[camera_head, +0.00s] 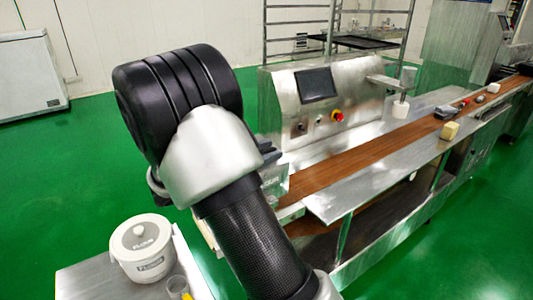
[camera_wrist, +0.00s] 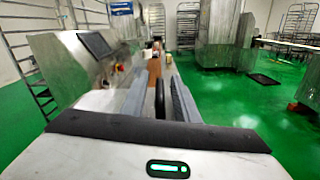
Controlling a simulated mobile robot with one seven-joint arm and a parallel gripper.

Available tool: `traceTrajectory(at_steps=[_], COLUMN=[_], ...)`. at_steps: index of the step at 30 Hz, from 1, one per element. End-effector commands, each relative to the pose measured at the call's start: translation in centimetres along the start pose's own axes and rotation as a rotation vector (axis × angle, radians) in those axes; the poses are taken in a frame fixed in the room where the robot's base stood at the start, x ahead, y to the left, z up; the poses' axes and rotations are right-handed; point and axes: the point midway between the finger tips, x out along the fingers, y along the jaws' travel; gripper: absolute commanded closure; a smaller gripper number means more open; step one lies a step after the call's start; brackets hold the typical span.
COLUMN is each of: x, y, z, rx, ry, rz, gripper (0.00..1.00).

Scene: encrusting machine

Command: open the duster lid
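In the head view a grey metal box with partly covered dark lettering (camera_head: 274,180) sits at the near end of the brown conveyor belt. It may be the duster, but my arm hides most of it and I cannot make out its lid. My gripper is mostly hidden behind my wrist in that view, close to this box. In the wrist view my gripper (camera_wrist: 160,101) has its two grey fingers apart. A dark upright bar (camera_wrist: 159,98) shows between them. I cannot tell whether it touches either finger.
The machine's steel housing (camera_head: 285,106) with a screen and red button stands behind the belt (camera_head: 352,154). A yellowish block (camera_head: 450,131) and small items lie along the line. A white flour tub (camera_head: 141,250) stands on a steel table at lower left. Green floor is clear at left.

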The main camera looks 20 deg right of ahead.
Motion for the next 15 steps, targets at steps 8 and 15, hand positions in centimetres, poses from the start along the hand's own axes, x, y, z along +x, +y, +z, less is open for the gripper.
traceTrajectory(at_steps=[8,15], x=[0.39,0.36], y=[0.02,0.03], z=[0.02,0.01], rx=[0.0,0.0], ry=[0.0,0.0], rz=[0.001,0.001], gripper=[0.72,1.0])
